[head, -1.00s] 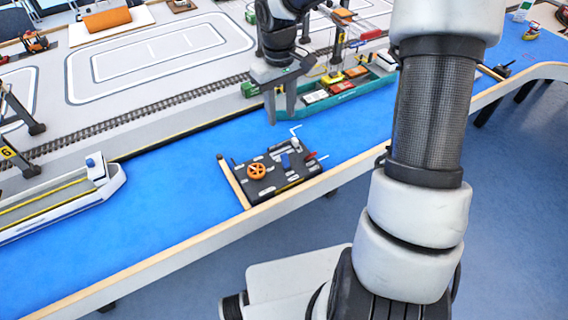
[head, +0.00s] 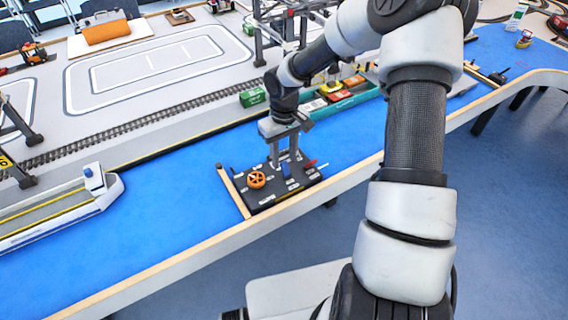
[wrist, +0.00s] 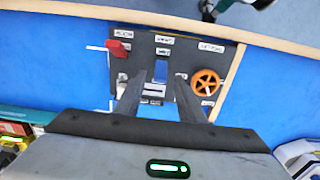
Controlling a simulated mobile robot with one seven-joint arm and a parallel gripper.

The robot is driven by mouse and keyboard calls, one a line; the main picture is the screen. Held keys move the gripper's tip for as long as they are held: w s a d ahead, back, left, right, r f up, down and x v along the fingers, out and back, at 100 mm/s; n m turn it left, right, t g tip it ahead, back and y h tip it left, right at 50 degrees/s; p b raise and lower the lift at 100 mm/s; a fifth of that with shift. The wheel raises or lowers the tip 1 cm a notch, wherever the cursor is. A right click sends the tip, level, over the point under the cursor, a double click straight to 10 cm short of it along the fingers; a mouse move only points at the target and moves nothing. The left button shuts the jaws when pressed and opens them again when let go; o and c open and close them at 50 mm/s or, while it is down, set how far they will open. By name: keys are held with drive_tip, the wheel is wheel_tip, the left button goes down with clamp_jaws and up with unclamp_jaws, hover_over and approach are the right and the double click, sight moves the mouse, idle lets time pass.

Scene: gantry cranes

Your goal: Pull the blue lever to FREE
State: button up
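The blue lever (wrist: 160,72) stands on a dark control panel (wrist: 135,64) with white labels. In the head view the blue lever (head: 286,170) shows small, just below my gripper (head: 286,162). In the wrist view my gripper (wrist: 160,108) is open, its two fingers apart on either side of the lever's line. The lever lies between and slightly beyond the fingertips. I cannot tell whether the fingers touch it. The labels are too small to read.
An orange handwheel (wrist: 206,82) and a red lever (wrist: 119,47) flank the blue lever on the panel. A wooden strip (head: 235,192) edges the panel.

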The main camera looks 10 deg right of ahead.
sight(284, 163)
drive_tip(key=shift+f, duration=1.55)
drive_tip(key=shift+c, duration=0.2)
clamp_jaws()
